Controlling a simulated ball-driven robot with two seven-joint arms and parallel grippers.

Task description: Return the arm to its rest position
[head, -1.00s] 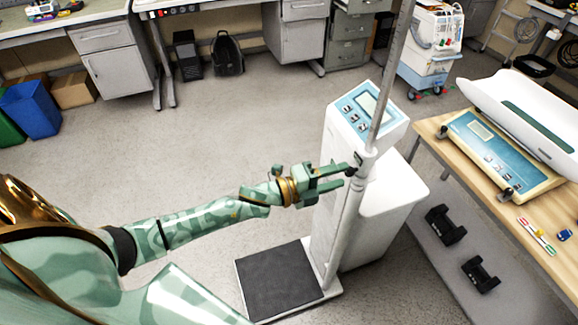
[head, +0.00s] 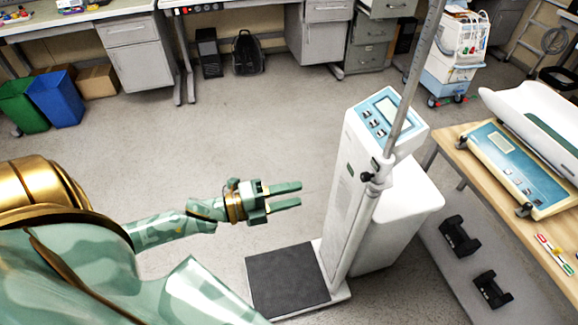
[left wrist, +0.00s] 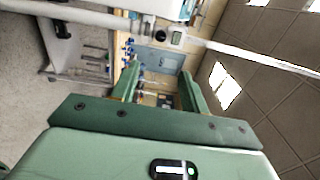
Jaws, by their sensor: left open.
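My left gripper (head: 289,195) is open and empty in the head view. It points right, toward the white column scale (head: 352,190), and is apart from it. My left arm (head: 170,228) comes in from the left and is partly bent. In the left wrist view the two green fingers (left wrist: 160,92) stand apart with nothing between them. The scale's pole (head: 408,85) carries a dark clamp knob (head: 367,177), which is clear of the fingers. My right gripper does not show.
The scale's black platform (head: 287,282) lies on the floor below my gripper. A wooden table (head: 462,170) with a baby scale (head: 513,168) stands at the right. Blue (head: 57,98) and green (head: 22,106) bins stand at the far left. Open floor lies behind the arm.

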